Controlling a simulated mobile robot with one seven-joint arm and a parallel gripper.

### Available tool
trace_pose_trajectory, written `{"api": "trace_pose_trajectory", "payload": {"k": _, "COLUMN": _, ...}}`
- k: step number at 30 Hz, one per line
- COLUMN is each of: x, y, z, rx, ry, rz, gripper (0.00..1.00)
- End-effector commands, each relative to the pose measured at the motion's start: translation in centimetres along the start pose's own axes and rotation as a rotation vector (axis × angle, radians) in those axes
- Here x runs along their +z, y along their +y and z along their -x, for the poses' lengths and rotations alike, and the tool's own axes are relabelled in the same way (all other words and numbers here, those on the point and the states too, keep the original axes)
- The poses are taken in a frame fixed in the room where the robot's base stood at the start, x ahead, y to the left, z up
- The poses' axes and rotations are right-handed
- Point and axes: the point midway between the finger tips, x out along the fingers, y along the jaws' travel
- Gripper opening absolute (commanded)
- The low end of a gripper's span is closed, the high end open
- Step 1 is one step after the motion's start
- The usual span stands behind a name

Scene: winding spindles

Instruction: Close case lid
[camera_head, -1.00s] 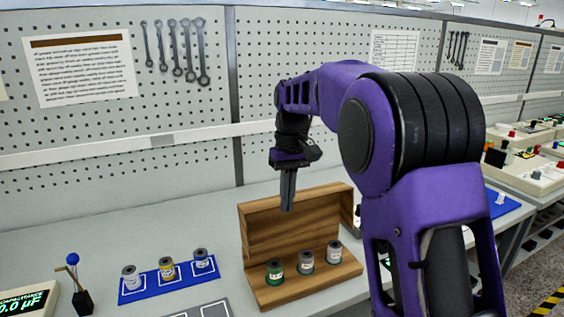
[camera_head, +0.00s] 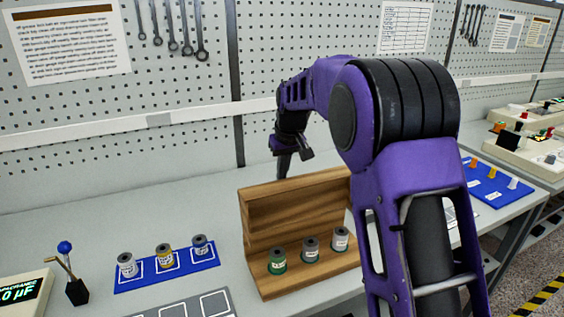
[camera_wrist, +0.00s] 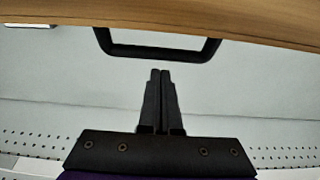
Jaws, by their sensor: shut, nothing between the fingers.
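The wooden case (camera_head: 306,283) stands open on the bench, with its lid (camera_head: 292,212) raised upright at the back. Several spools stand nearby; three of them, a green one (camera_head: 277,261) and two grey ones (camera_head: 310,249), (camera_head: 341,239), are in the case. My gripper (camera_head: 284,176) is shut and empty, behind the lid's top edge, its tips partly hidden. In the wrist view, my gripper (camera_wrist: 161,75) points toward the lid's wooden edge (camera_wrist: 220,17). A dark handle (camera_wrist: 160,51) on the lid lies just beyond the fingertips, apart from them.
A blue mat (camera_head: 167,272) with three spools lies left of the case. A grey marked mat (camera_head: 190,306) is in front. A small lever with a blue knob (camera_head: 65,247) stands far left. A pegboard wall (camera_head: 180,100) rises behind the bench.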

Motion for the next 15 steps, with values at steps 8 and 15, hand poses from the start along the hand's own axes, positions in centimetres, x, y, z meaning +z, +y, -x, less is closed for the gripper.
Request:
{"api": "trace_pose_trajectory", "payload": {"k": 8, "x": 1.9, "y": 0.0, "z": 1.6, "rx": -0.001, "ry": -0.001, "rz": 0.000, "gripper": 0.00}}
{"api": "trace_pose_trajectory", "payload": {"k": 15, "x": 2.0, "y": 0.0, "z": 1.7, "rx": -0.001, "ry": -0.001, "rz": 0.000, "gripper": 0.00}}
